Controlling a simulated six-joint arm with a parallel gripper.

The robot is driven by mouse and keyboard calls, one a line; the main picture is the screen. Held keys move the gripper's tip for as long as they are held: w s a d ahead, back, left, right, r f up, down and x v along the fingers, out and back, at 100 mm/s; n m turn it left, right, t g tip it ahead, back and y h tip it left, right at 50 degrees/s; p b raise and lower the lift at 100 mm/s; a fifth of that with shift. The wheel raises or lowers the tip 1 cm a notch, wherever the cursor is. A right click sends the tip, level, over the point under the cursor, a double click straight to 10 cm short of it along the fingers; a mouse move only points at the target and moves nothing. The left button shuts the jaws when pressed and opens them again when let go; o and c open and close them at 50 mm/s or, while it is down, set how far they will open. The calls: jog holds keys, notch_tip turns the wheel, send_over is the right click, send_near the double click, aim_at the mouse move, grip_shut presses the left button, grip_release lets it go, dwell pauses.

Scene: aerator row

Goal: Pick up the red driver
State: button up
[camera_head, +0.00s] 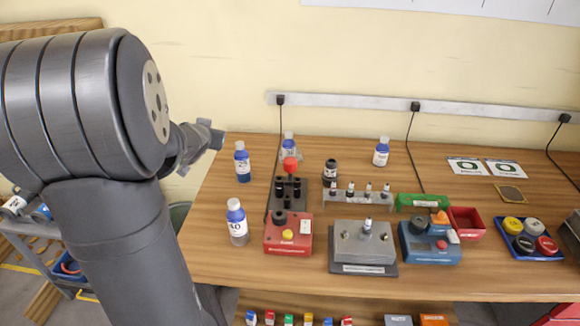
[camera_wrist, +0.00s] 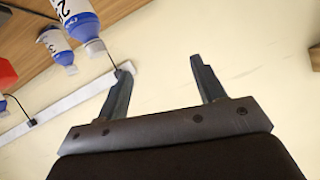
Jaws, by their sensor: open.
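A red knob-like top (camera_head: 290,165), which looks like the handle of the red driver, stands upright at the back of a dark rack (camera_head: 272,217) with several black holders. Its shaft is mostly hidden by the rack. My gripper (camera_head: 212,138) is at the left, raised near the back left corner of the table and well apart from the red top. In the wrist view my gripper (camera_wrist: 160,66) is open, with nothing between its fingers. A red shape (camera_wrist: 7,72) at the left edge of that view may be the same red top; it is cut off.
A grey fixture (camera_head: 362,248), blue device (camera_head: 430,246) and red bin (camera_head: 466,224) are to the right. The table's left strip is clear.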

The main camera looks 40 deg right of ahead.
jog(key=s+d+f+m+g+h, duration=0.1)
jog(key=s+f+m+g+h, duration=0.2)
jog(key=s, duration=0.5)
jog(key=s+d+f+m+g+h, duration=0.1)
jog(key=s+f+m+g+h, duration=0.15)
jog(key=s+g, duration=0.45)
jog(key=t, duration=0.2)
send_near(287, 161)
jog(key=x, duration=0.5)
jog(key=shift+s+a+f, duration=0.1)
jog(key=shift+s+f, duration=0.1)
jog(key=shift+f, duration=0.25)
jog(key=shift+r+x, duration=0.15)
jog(key=shift+x, duration=1.4)
jog(key=shift+r+x, duration=0.15)
jog(key=shift+x, duration=1.4)
jog(key=shift+w, duration=0.1)
jog(key=c, duration=1.1)
jog(key=shift+c, duration=0.2)
jog(key=shift+r, duration=0.15)
